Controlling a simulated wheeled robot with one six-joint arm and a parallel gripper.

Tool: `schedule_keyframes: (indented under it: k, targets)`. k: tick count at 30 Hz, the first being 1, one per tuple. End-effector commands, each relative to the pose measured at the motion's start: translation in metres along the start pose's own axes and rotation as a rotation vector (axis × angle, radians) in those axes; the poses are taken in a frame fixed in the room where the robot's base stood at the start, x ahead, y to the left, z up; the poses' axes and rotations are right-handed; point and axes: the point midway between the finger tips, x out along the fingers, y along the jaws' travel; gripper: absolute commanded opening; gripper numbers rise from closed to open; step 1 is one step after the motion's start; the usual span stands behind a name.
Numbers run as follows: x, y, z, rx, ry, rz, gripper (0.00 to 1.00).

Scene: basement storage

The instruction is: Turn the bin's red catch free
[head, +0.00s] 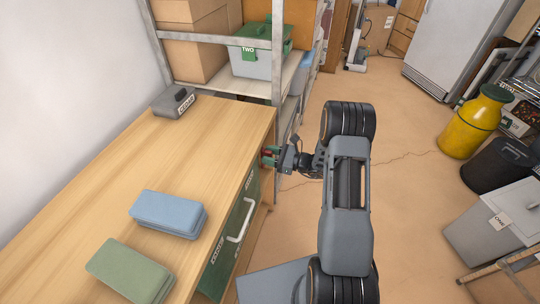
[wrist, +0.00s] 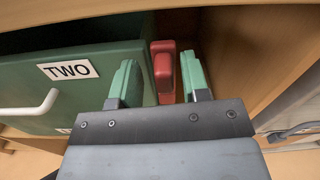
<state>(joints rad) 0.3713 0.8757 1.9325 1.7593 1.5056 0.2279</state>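The bin (wrist: 30,90) is dark green with a white "TWO" label and a white handle, and sits under the wooden bench top. Its front also shows in the head view (head: 217,272) below the bench edge. The red catch (wrist: 163,72) stands upright at the bin's right edge in the wrist view. In the head view only bits of red show at my gripper (head: 268,156). In the wrist view my gripper (wrist: 158,72) is open, its green-padded fingers on either side of the catch.
The wooden bench (head: 100,200) carries a blue case (head: 168,212), a green case (head: 130,270) and a grey box (head: 174,101). A metal shelf with a green-lidded bin (head: 262,62) stands behind. A yellow gas bottle (head: 472,122) and grey bin (head: 490,225) stand right.

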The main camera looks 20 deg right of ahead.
Motion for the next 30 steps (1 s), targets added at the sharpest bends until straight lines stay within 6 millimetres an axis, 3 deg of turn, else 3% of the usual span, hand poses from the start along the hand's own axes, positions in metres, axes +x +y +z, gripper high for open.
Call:
schedule_keyframes:
  k: [13, 28, 29, 30]
  targets:
    - [-0.0003, 0.0000, 0.0000, 0.000, 0.000, 0.000, 0.02]
    - [-0.0005, -0.0050, -0.0002, 0.117, 0.000, -0.001, 0.02]
    - [-0.0005, -0.0050, -0.0002, 0.117, 0.000, -0.001, 0.27]
    - [-0.0005, -0.0050, -0.0002, 0.117, 0.000, -0.001, 0.31]
